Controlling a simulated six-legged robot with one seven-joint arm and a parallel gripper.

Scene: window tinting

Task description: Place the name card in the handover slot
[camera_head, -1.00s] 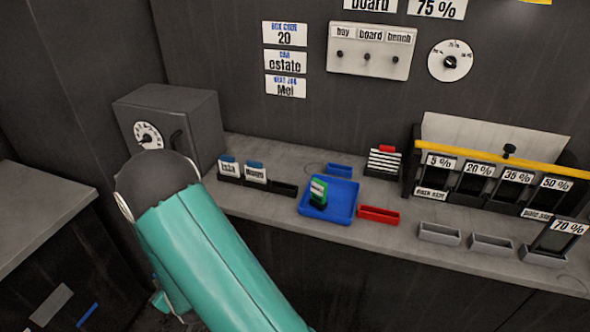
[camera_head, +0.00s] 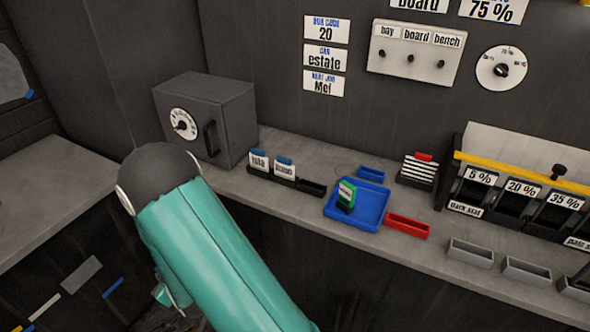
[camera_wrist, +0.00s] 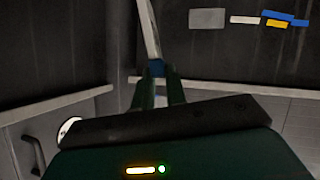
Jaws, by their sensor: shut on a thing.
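In the wrist view, my gripper (camera_wrist: 159,84) is shut on a thin white card with a blue tab, the name card (camera_wrist: 150,32). The card points away from the fingers, seen nearly edge-on, and its writing cannot be read. In the head view, my teal arm hides the fingers and the card. A row of black holders stands on the back counter. Two of them hold white name cards with blue tabs, a left one (camera_head: 259,161) and a right one (camera_head: 284,170). The empty black slot (camera_head: 311,188) is at the row's right end. No label marks the handover slot.
A grey safe (camera_head: 207,118) stands left of the holders. Right of them are a blue tray (camera_head: 372,210) with a green-topped stamp-like item (camera_head: 346,195), a red bin (camera_head: 407,226), a small blue bin (camera_head: 371,175) and a card rack (camera_head: 417,172). A side bench (camera_head: 55,175) is at left.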

